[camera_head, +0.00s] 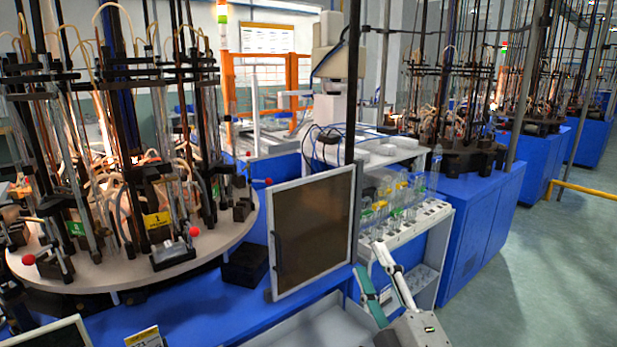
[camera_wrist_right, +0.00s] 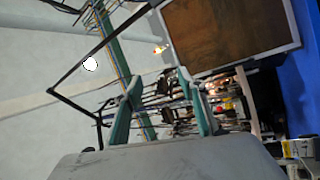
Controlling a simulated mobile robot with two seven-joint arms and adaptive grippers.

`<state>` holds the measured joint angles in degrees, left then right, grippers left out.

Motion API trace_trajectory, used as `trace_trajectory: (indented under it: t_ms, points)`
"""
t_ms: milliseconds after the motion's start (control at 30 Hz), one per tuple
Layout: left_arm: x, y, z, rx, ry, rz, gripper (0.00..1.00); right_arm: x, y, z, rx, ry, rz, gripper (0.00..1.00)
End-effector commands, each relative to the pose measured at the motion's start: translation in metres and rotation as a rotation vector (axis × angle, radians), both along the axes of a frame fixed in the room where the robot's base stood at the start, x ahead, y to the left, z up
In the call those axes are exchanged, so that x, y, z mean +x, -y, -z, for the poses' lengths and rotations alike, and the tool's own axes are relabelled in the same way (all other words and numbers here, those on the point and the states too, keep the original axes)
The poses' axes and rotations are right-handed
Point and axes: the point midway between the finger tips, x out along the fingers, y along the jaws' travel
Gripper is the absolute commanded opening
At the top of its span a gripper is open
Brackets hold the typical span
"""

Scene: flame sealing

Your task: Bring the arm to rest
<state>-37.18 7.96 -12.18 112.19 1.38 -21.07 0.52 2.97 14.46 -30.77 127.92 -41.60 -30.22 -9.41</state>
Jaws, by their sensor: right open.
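My right gripper (camera_head: 369,258) is at the lower right of the head view, in front of the glassware shelf and right of the framed dark panel (camera_head: 313,232). Its two fingers are apart with nothing between them. In the right wrist view the open fingers (camera_wrist_right: 159,76) point up the picture, and the panel (camera_wrist_right: 228,32) shows beyond them at the upper right. My left gripper is in neither view.
A round turntable (camera_head: 225,238) with burners, rods and tubes stands at the left on a blue bench. A white shelf (camera_head: 440,212) with glassware is behind the gripper. Blue cabinets (camera_head: 490,215) line the right. The floor (camera_head: 540,290) at right is clear.

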Motion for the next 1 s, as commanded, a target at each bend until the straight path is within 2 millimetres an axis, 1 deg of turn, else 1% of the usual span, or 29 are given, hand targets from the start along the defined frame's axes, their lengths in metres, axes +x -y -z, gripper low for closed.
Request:
trace_trajectory:
  t_ms: [33, 67, 100, 167, 200, 267, 300, 367, 400, 500, 600, 800, 1000]
  points:
    - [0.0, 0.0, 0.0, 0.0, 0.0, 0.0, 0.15, -0.001, 0.025, 0.025, 0.042, -0.091, 0.065, 0.41]
    - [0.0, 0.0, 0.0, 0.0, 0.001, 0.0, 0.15, -0.002, 0.04, 0.04, 0.067, -0.144, 0.104, 0.41]
    - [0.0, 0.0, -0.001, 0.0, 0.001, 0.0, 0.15, -0.005, 0.059, 0.06, 0.094, -0.214, 0.155, 0.41]
    - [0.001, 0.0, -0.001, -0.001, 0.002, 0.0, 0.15, -0.013, 0.086, 0.091, 0.13, -0.319, 0.228, 0.41]
    - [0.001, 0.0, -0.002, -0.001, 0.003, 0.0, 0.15, -0.021, 0.104, 0.111, 0.151, -0.386, 0.276, 0.41]
    - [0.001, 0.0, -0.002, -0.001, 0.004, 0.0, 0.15, -0.036, 0.128, 0.142, 0.178, -0.489, 0.345, 0.41]
    - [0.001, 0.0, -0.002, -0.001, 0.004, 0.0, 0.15, -0.048, 0.143, 0.161, 0.194, -0.555, 0.389, 0.41]
    - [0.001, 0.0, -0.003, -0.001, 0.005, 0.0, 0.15, -0.067, 0.163, 0.188, 0.211, -0.649, 0.45, 0.41]
    - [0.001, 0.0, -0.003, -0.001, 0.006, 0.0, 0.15, -0.08, 0.174, 0.203, 0.221, -0.704, 0.485, 0.41]
    - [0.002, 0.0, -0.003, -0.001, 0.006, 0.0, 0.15, -0.109, 0.194, 0.232, 0.233, -0.814, 0.554, 0.41]
    - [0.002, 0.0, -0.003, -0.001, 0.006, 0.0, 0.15, -0.134, 0.209, 0.253, 0.238, -0.9, 0.607, 0.41]
    - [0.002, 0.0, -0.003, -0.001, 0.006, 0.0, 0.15, -0.179, 0.231, 0.282, 0.24, -1.037, 0.688, 0.41]
    - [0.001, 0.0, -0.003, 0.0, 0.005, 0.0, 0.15, -0.222, 0.248, 0.303, 0.233, -1.158, 0.758, 0.41]
